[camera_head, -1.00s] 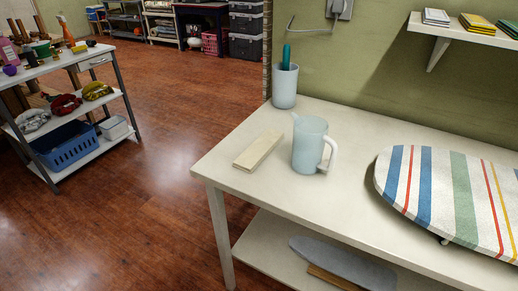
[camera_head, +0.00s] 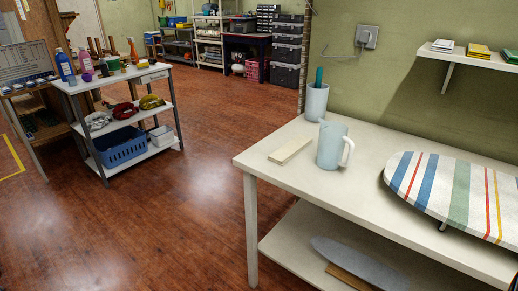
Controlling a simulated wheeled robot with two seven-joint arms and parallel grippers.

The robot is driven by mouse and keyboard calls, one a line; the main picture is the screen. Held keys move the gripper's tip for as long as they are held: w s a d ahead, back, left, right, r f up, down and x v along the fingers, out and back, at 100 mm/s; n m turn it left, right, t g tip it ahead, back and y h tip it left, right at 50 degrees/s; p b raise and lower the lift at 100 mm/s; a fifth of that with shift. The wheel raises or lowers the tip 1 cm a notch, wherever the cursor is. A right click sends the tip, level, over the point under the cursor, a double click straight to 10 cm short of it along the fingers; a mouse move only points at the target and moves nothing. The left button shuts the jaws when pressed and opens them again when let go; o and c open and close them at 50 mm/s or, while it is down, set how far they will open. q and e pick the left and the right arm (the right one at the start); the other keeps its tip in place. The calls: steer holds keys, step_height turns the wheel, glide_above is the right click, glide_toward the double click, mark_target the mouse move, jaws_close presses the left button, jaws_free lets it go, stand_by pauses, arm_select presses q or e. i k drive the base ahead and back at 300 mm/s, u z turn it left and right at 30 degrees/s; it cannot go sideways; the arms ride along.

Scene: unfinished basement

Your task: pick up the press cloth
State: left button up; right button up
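No thing in view is clearly the press cloth. A flat, pale beige rectangular piece (camera_head: 290,150) lies on the white table (camera_head: 275,180), left of a pale blue jug (camera_head: 331,147); whether it is cloth or wood I cannot tell. Small stacks that look like folded cloths sit on the wall shelf (camera_head: 460,55) at upper right: a white-topped one (camera_head: 442,46), a yellow one (camera_head: 478,50) and another (camera_head: 511,55) at the edge. A striped ironing board (camera_head: 455,190) rests on the table's right part.
A cup with a teal-handled tool (camera_head: 315,100) stands at the table's back corner. A grey board (camera_head: 350,262) lies on the lower shelf. A trolley (camera_head: 125,80) with bottles and a blue basket (camera_head: 121,147) stands left. The wooden floor between is clear.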

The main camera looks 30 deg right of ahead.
mark_target(287, 152)
steer(key=u, duration=0.25)
steer(key=i, duration=0.9)
steer(key=z, duration=0.2)
